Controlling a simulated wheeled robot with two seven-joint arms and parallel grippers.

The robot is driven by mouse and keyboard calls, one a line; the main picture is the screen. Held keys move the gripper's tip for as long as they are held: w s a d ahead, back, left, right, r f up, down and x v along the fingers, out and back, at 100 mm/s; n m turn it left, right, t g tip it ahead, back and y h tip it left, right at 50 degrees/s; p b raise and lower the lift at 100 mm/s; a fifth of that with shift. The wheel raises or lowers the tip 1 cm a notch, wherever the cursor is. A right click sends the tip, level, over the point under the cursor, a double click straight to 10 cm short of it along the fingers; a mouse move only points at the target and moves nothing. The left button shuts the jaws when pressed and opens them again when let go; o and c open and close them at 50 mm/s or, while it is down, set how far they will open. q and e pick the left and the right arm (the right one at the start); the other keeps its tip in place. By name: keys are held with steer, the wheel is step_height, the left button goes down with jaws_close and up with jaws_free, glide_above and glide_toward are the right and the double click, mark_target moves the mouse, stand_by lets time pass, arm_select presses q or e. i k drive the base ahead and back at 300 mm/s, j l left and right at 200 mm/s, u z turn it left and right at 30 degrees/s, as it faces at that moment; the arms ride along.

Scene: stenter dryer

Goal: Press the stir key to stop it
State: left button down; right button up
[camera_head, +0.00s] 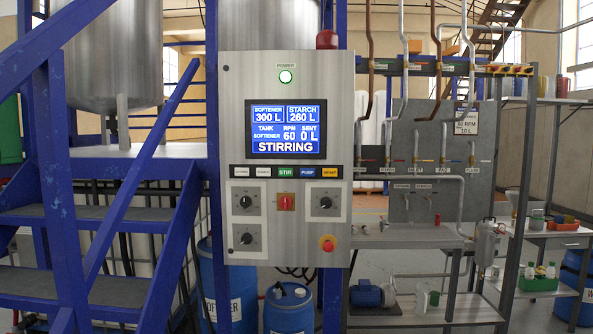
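A grey control panel (235,130) stands upright ahead of me, near the middle of the head view. The stir key (285,172) is the green key in the middle of the row below the screen. The blue screen (286,129) reads STIRRING, with 60 RPM, softener 300 L, starch 260 L and sent 0 L. The round power lamp (286,77) at the top glows white-green. Neither of my grippers is in view.
Below the keys are black knobs, a red switch (286,202) and a red emergency button (328,243). Blue stairs (110,221) rise at the left. Blue barrels (289,308) stand under the panel. A pipe rack and bench (415,238) stand at the right.

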mark_target(282, 172)
steer(key=i+l+u, duration=0.1)
steer(key=i+l, duration=1.55)
steer(key=l, duration=0.15)
